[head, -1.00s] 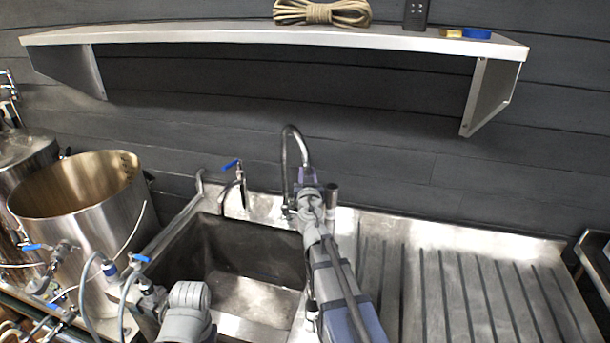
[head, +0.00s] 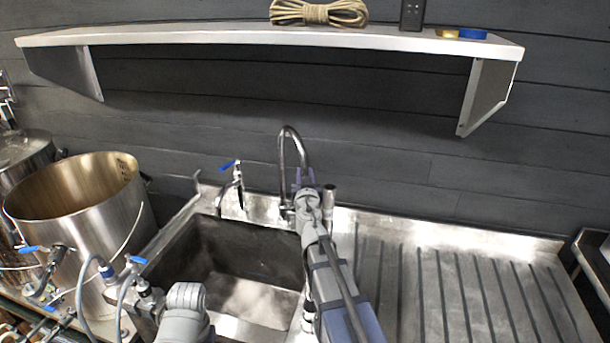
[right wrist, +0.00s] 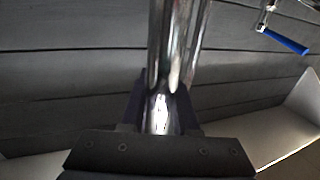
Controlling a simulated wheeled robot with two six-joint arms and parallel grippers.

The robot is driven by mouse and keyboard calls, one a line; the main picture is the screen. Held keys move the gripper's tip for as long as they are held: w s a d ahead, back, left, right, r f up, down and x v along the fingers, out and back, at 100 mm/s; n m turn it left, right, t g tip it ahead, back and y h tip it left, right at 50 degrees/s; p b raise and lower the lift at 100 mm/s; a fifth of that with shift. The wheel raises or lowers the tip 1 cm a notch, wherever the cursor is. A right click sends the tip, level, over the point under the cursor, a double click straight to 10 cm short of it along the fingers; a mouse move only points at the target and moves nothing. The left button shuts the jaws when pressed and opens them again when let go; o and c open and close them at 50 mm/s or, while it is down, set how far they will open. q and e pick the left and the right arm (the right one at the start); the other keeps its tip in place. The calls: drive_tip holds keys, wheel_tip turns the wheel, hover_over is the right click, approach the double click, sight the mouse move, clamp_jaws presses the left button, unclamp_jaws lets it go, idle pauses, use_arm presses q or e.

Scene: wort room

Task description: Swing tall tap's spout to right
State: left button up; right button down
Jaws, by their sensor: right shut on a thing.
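The tall tap (head: 283,165) is a chrome gooseneck at the back rim of the sink. Its spout arches from the riser over to the right and comes down between the fingers of my right gripper (head: 305,180). In the right wrist view my right gripper (right wrist: 162,112) is shut around the shiny spout tube (right wrist: 160,105); a second length of chrome tube shows close beside it. The spout's outlet is hidden by the gripper. Part of my left arm shows at the bottom of the head view, but its gripper is out of sight.
A short tap with a blue lever (head: 229,165) stands left of the tall tap; its lever also shows in the right wrist view (right wrist: 284,41). The sink (head: 205,235) looks empty. A ribbed drainboard (head: 400,270) lies clear at right. A shelf (head: 200,38) hangs above, a steel pot (head: 90,240) stands left.

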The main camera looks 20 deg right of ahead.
drive_tip(key=shift+w, duration=0.1)
idle(0.6)
drive_tip(key=c, duration=0.7)
unclamp_jaws()
drive_tip(key=shift+v, duration=3.95)
